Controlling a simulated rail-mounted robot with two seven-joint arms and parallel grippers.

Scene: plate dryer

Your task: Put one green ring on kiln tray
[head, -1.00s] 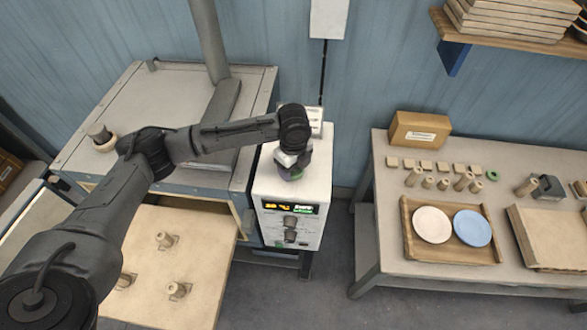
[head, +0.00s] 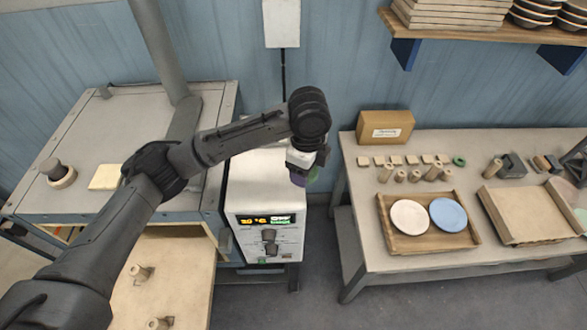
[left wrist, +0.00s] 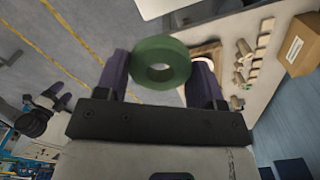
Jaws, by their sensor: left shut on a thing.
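My left gripper (head: 303,178) is shut on a green ring (left wrist: 160,48), held flat between its two purple fingers in the left wrist view. In the head view only a bit of that ring shows. The gripper is in the air just right of the white control box. A pale board with upright posts, which looks like the kiln tray (head: 185,262), sticks out below the kiln at lower left, partly behind my arm. Another green ring (head: 459,161) lies on the right table. What looks like my right gripper (left wrist: 52,97) is small at the left of the left wrist view.
The white control box (head: 266,190) stands between the kiln (head: 100,130) and the right table (head: 385,262). That table bears a wooden tray (head: 389,238) with a white plate and a blue plate, several posts and a cardboard box (head: 385,126). Bare floor lies in front.

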